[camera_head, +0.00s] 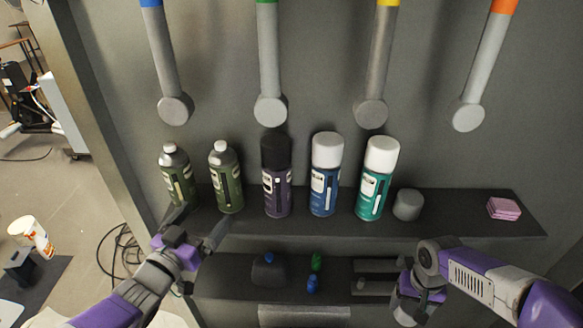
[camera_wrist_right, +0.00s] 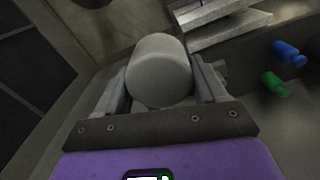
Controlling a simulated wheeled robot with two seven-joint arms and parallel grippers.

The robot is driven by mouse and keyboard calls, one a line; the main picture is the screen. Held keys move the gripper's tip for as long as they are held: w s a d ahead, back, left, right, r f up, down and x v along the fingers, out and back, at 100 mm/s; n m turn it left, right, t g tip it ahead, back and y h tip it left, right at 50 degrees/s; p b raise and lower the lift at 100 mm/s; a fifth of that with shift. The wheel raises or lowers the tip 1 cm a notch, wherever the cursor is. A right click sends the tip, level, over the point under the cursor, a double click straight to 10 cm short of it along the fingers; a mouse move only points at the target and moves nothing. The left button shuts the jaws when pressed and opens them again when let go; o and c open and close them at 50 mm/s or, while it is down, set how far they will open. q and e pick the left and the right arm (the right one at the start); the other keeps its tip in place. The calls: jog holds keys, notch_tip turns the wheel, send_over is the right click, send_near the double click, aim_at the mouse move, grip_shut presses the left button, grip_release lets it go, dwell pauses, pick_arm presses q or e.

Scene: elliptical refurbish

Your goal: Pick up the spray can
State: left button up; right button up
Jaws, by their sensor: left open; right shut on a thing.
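Three spray cans stand upright in a row on the dark upper shelf: a purple one with a black cap (camera_head: 277,178), a blue one with a white cap (camera_head: 325,175) and a teal one with a white cap (camera_head: 376,178). My left gripper (camera_head: 199,226) is open and empty, in front of two green bottles left of the cans. My right gripper (camera_wrist_right: 160,88) is shut on a grey cylinder (camera_wrist_right: 158,70). In the head view it is low at the right, below the shelf, and the arm partly hides the cylinder. I cannot tell whether the cylinder is a spray can.
The green bottles (camera_head: 178,176) (camera_head: 226,178) stand at the shelf's left end. A grey round piece (camera_head: 408,205) and a pink block (camera_head: 503,208) sit on its right. Small blue and green pieces (camera_head: 316,262) lie on the lower shelf. Tools with grey heads (camera_head: 271,108) hang above.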

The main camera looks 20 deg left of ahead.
aim_at(220, 198)
pick_arm(q)
jog(key=w, duration=0.4)
jog(key=shift+w+d+f, duration=0.15)
jog(key=shift+w+d, duration=0.05)
jog(key=shift+w, duration=0.2)
pick_arm(e)
jog(key=shift+s+r, duration=0.15)
jog(key=shift+r, duration=0.15)
pick_arm(q)
jog(key=shift+w+d+r+b, duration=0.1)
jog(key=shift+w+d+b, duration=0.1)
jog(key=shift+w, duration=0.8)
jog(key=shift+w+d+r+b, duration=0.1)
jog(key=shift+w+b, duration=0.1)
jog(key=shift+w, duration=0.85)
jog(key=shift+w+d+r+b, duration=0.1)
jog(key=shift+w+d+b, duration=0.1)
jog(key=shift+w, duration=0.8)
pick_arm(e)
jog(key=shift+f, duration=0.55)
pick_arm(q)
jog(key=c, duration=1.2)
jog(key=shift+o, duration=0.2)
jog(key=shift+r, duration=0.1)
